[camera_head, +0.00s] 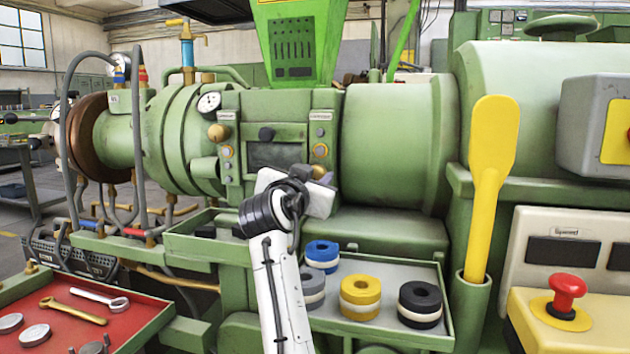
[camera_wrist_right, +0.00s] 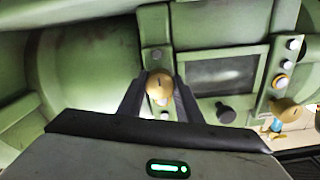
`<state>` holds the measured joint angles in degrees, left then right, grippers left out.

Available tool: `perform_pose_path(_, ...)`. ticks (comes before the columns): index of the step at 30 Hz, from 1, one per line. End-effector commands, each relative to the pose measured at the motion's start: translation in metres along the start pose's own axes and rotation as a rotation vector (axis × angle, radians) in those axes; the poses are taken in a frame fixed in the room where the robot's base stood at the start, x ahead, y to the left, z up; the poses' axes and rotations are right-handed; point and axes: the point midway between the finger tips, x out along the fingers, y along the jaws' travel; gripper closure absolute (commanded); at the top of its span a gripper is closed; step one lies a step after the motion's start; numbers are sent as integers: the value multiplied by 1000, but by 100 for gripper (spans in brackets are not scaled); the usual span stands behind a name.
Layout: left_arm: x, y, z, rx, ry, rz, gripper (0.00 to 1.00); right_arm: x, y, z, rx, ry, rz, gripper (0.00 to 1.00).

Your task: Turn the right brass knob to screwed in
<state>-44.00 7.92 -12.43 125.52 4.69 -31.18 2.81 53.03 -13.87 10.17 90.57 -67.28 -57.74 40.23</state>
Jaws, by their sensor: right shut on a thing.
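The right brass knob (camera_head: 319,171) sits at the lower right of the extruder's front panel, mostly hidden behind my right gripper in the head view. In the right wrist view the knob (camera_wrist_right: 159,85) lies between the two dark fingers of my right gripper (camera_wrist_right: 161,92). The fingers are shut on it, one on each side. A short dark mark shows on the knob's face. In the head view my right arm reaches up from below to the panel. My left gripper is not in view.
A second brass knob (camera_head: 218,132) is at the panel's upper left. A dark window (camera_head: 277,156) and small buttons lie between. Below, a tray (camera_head: 385,270) holds blue, grey, yellow and black rings. A yellow paddle (camera_head: 489,190) stands in a green holder at right.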

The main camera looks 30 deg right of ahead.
Motion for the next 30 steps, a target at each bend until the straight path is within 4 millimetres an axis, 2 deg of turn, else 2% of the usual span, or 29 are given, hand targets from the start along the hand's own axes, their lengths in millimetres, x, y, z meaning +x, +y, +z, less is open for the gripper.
perform_pose_path(13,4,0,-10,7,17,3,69,0,0,3,12,-7,1,91)
perform_pose_path(14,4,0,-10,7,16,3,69,0,0,3,12,-7,1,67)
perform_pose_path(17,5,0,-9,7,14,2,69,0,0,2,12,-5,0,50)
perform_pose_path(26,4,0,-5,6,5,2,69,0,0,-1,11,-1,0,50)
perform_pose_path(30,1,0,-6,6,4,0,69,0,-4,-15,14,1,0,50)
